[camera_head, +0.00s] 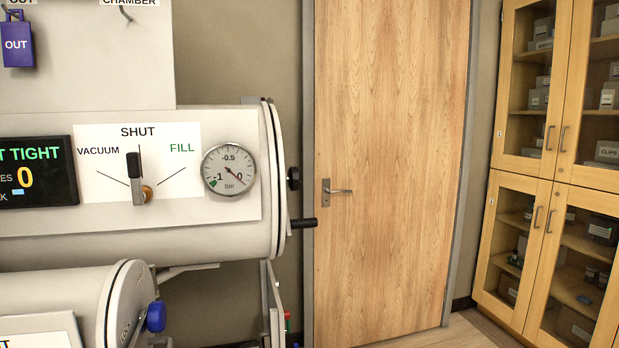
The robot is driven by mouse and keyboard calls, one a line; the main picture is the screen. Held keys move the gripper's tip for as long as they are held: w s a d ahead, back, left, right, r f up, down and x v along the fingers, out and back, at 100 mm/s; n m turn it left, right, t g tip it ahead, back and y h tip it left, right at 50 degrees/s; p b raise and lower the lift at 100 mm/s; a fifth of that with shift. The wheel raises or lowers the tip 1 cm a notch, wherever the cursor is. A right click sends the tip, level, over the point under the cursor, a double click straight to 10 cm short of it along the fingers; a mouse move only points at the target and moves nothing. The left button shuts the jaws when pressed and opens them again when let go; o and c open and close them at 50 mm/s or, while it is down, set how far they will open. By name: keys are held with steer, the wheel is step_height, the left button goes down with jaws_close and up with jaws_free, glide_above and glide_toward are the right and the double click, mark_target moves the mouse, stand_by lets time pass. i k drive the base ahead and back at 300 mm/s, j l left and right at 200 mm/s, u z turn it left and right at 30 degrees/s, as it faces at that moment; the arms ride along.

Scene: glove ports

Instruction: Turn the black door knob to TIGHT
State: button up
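A black knob (293,178) sticks out to the right from the round end door (275,165) of the large grey cylinder chamber. I see it from the side, and no TIGHT marking shows beside it, so I cannot tell its turned position. A black bar handle (303,223) juts out lower on the same door. The door looks closed against the chamber's rim. A dark display (38,172) at the left is cut off by the frame and reads "T TIGHT" in green with a yellow 0. My gripper is not in view.
A valve lever (134,166) points up at SHUT, left of a round gauge (229,168). A smaller cylinder with a blue knob (155,317) is below. A wooden room door (390,150) and glass-fronted cabinets (550,170) stand behind, with some bare floor before them.

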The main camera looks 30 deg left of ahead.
mark_target(294, 181)
steer(key=i+u, duration=0.35)
steer(key=i+l+u, duration=0.4)
steer(key=i, duration=0.15)
steer(key=i+u, duration=0.25)
steer(key=u, duration=0.2)
steer(key=i+l+u, duration=0.15)
steer(key=u, duration=0.35)
steer(key=i+l+u, duration=0.25)
steer(key=u, duration=0.2)
steer(key=i+l+u, duration=0.45)
steer(key=k+l, duration=0.05)
steer(key=k, duration=0.05)
